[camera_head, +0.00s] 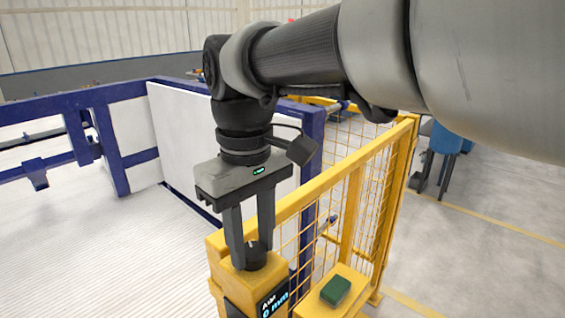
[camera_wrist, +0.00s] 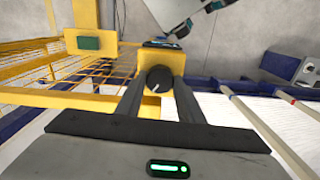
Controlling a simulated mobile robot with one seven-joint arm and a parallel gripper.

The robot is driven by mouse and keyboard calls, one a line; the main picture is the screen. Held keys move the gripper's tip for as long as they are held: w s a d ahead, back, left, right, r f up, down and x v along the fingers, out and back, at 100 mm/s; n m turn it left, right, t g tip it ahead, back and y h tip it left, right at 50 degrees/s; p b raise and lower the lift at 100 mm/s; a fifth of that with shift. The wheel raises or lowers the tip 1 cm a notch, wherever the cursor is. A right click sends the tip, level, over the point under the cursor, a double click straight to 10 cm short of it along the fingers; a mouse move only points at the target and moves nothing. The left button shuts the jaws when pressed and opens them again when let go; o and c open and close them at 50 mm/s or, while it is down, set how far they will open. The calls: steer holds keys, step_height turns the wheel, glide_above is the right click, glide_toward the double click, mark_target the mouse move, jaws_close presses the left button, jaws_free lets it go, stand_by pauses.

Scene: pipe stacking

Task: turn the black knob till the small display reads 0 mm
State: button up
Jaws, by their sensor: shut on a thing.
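The black knob (camera_head: 256,257) sits on top of a yellow box (camera_head: 229,276) at the lower middle of the head view. It also shows in the wrist view (camera_wrist: 158,80), round, with a pale pointer line on its face. My gripper (camera_head: 251,262) points down with one finger on each side of the knob and is shut on it. The small display (camera_head: 271,303) on the box's front is dark with light text. It reads "AIM" and what looks like "0 mm", tilted and close to the picture's lower edge.
A green block-like button (camera_head: 335,290) sits on a yellow post right of the knob box. Yellow mesh fencing (camera_head: 345,210) runs behind it. A blue frame with white panels (camera_head: 180,130) stands behind my gripper.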

mark_target(253, 249)
steer(key=o, duration=1.1)
steer(key=shift+c, duration=0.2)
step_height(253, 249, up, 17)
steer(key=p, duration=0.2)
steer(key=shift+r, duration=0.2)
